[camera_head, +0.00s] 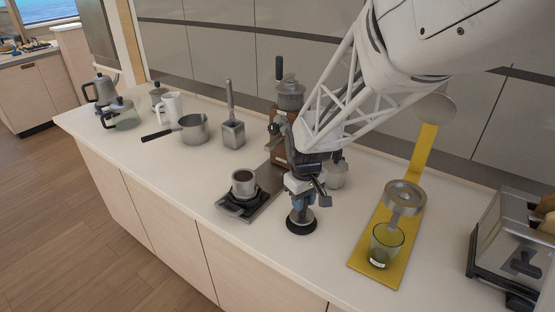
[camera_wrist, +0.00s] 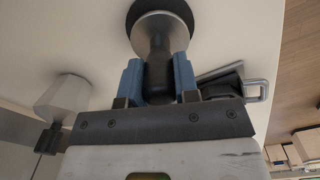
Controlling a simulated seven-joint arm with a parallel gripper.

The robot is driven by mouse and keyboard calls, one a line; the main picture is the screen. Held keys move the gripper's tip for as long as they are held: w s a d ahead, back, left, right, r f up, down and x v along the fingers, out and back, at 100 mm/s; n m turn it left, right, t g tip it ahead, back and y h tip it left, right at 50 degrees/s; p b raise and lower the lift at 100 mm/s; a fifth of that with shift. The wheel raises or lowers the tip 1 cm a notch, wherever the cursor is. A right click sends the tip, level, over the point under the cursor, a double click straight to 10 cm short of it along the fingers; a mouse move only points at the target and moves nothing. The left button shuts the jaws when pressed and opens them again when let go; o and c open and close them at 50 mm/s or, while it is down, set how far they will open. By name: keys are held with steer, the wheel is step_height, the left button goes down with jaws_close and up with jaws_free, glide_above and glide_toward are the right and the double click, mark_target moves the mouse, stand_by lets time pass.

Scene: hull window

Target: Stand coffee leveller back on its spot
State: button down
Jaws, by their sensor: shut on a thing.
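My gripper (camera_head: 302,202) is shut on the dark handle of what I take to be the coffee leveller (camera_head: 297,216), near the middle of the counter. In the wrist view the blue fingers of my gripper (camera_wrist: 157,62) press on both sides of the handle. The leveller's steel round head (camera_wrist: 160,27) points away from the gripper. A black disc (camera_head: 301,227) lies under the steel head; it also shows in the wrist view (camera_wrist: 158,7). I cannot tell whether the head touches it. The leveller looks about upright.
Left of the gripper, a steel cup (camera_head: 243,182) stands on a black scale (camera_head: 234,207). A moka pot (camera_head: 336,174) stands close behind. A toaster (camera_head: 510,245) is far right.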

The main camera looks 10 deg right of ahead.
steer(key=shift+f, duration=0.55)
steer(key=c, duration=0.8)
jaws_free()
steer(key=shift+r, duration=0.15)
steer(key=shift+r, duration=3.85)
